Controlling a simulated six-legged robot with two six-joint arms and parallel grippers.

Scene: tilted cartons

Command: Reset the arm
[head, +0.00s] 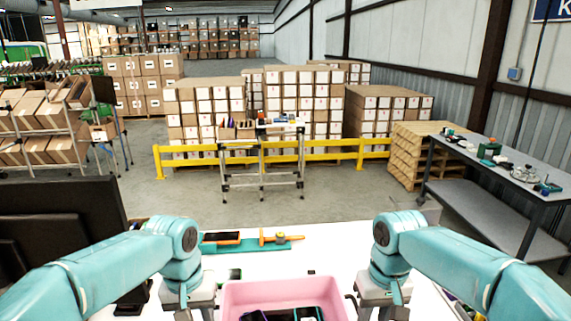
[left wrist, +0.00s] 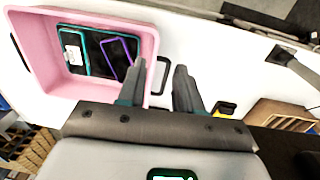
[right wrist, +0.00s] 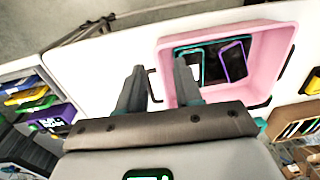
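My left gripper (left wrist: 158,72) is open and empty in the left wrist view, its two dark fingers apart above the white table. My right gripper (right wrist: 159,68) is open and empty in the right wrist view, also above the table. A pink bin (head: 231,296) stands on the table between my two arms at the bottom of the head view. It also shows in the left wrist view (left wrist: 35,40) and the right wrist view (right wrist: 268,55). A teal-framed phone-like item (left wrist: 72,52) and a purple-framed one (left wrist: 117,55) lie in the bin.
A teal tray with an orange-edged item (head: 222,238) and an orange tool (head: 275,238) lies at the table's far side. Beyond are a yellow rail (head: 190,148), stacked cartons (head: 300,90) and a grey workbench (head: 500,165).

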